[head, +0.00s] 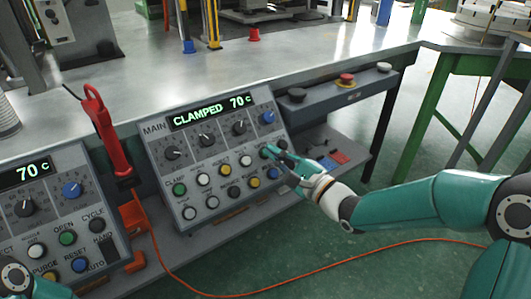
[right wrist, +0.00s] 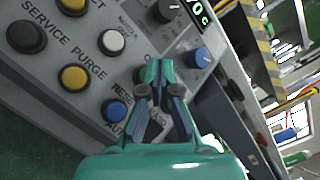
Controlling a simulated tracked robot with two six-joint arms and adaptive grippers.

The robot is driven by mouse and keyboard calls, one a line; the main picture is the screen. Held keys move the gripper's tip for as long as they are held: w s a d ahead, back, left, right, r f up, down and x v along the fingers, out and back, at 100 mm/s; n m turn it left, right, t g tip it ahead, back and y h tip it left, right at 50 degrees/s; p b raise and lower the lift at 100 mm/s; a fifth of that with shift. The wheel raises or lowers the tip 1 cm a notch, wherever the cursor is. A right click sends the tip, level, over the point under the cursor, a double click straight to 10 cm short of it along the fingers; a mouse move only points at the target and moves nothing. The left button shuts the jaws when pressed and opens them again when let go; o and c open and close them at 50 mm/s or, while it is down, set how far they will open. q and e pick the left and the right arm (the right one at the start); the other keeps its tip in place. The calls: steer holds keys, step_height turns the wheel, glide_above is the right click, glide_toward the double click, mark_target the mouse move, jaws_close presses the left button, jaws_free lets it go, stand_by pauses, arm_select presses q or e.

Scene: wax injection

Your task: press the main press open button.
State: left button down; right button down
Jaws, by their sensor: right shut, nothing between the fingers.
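The main press panel (head: 222,140) is grey and tilted, with a display reading CLAMPED 70 C. My right gripper (head: 272,152) is shut and empty, with its fingertips at the right end of the panel's upper button row. The right wrist view also shows the shut fingertips (right wrist: 153,72) over the panel face, beyond a blue button (right wrist: 115,109) by the RESET label. Whether the fingertips touch the panel cannot be told. My left gripper is outside the head view.
The upper row has a green button (head: 180,189) under the CLAMP label and white buttons. Dark knobs (head: 207,139) and a blue knob (head: 267,117) sit above. A second panel (head: 45,205) and a red handle (head: 104,135) stand left. A red-topped button box (head: 346,82) lies behind right.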

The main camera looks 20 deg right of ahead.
steer(key=shift+w, duration=0.15)
steer(key=shift+w+a+f, duration=0.1)
steer(key=shift+w+f, duration=0.1)
stand_by(0.3)
